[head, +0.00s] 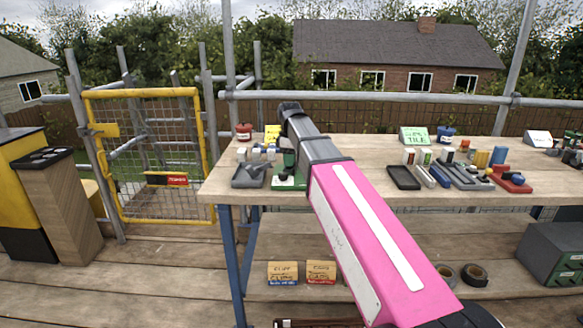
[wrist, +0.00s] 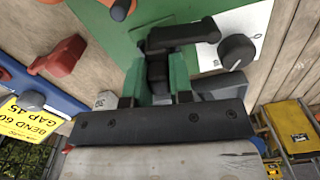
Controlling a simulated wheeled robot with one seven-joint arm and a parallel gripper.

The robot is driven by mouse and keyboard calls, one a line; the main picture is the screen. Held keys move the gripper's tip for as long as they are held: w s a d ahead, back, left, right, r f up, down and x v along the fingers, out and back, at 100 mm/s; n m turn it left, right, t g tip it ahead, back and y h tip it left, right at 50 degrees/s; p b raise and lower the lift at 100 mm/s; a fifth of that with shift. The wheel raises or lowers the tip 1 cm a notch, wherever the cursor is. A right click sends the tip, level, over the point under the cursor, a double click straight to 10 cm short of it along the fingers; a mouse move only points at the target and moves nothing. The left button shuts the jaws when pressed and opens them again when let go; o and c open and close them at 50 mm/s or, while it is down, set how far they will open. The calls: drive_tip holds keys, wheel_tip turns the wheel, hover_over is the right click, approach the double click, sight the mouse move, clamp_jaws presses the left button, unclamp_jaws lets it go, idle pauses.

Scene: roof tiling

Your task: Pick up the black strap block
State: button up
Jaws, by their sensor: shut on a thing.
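The black strap block (wrist: 183,34) shows in the wrist view as a dark T-shaped piece with a crossbar and a short stem. My gripper (wrist: 157,80) has its green-edged fingers on either side of the stem and is shut on it. The block is over a green board (wrist: 112,42); I cannot tell whether it touches the board. In the head view my gripper (head: 289,160) is small, at the green board (head: 289,183) on the workbench, and my arm partly covers it. The block cannot be made out there.
A black round knob (wrist: 237,51) is on a white patch close right of the block. A red piece (wrist: 60,57) lies to the left. In the head view a grey tray (head: 249,176) sits left of the green board and a black tray (head: 403,177) to the right.

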drive_tip(key=shift+r, duration=0.1)
drive_tip(key=shift+r, duration=2.1)
